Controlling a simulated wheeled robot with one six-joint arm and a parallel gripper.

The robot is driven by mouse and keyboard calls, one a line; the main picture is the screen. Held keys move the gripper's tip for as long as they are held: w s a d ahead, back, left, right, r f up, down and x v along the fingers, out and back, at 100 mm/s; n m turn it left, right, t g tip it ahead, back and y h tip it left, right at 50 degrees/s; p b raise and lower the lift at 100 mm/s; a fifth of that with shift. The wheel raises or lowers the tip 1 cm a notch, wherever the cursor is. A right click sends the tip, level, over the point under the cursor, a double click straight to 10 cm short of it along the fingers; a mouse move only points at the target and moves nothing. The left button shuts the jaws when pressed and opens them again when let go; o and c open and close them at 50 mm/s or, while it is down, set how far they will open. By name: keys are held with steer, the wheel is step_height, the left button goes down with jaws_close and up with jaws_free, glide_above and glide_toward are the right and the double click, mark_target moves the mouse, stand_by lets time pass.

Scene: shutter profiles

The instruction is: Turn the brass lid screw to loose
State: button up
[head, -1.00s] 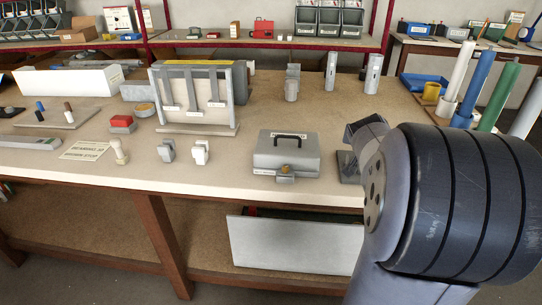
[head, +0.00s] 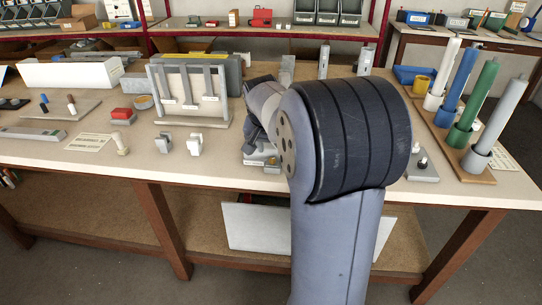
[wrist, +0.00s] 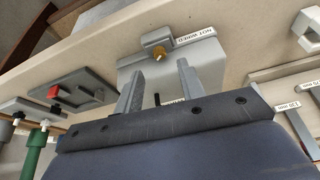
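The brass lid screw (wrist: 158,54) shows in the wrist view at the front edge of a grey box (wrist: 208,62), on a small grey hasp-like block (wrist: 155,38). My gripper (wrist: 160,78) is open and empty. Its two grey fingers stand apart over the box lid and point toward the screw, which lies beyond their tips, roughly between them. A dark piece of the lid's handle shows between the fingers near the gripper's base.
A label reading "NOT WIRED" (wrist: 195,33) lies beside the screw in the wrist view. A grey plate with a red block (wrist: 53,90) is left of the box. In the head view, two light fittings (head: 194,145) and a slotted stand (head: 190,95) are left of my arm.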

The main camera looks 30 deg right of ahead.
mark_target(272, 159)
steer(key=x, duration=0.5)
steer(key=shift+w+d+f, duration=0.1)
steer(key=shift+f, duration=0.05)
steer(key=shift+c, duration=0.6)
jaws_close()
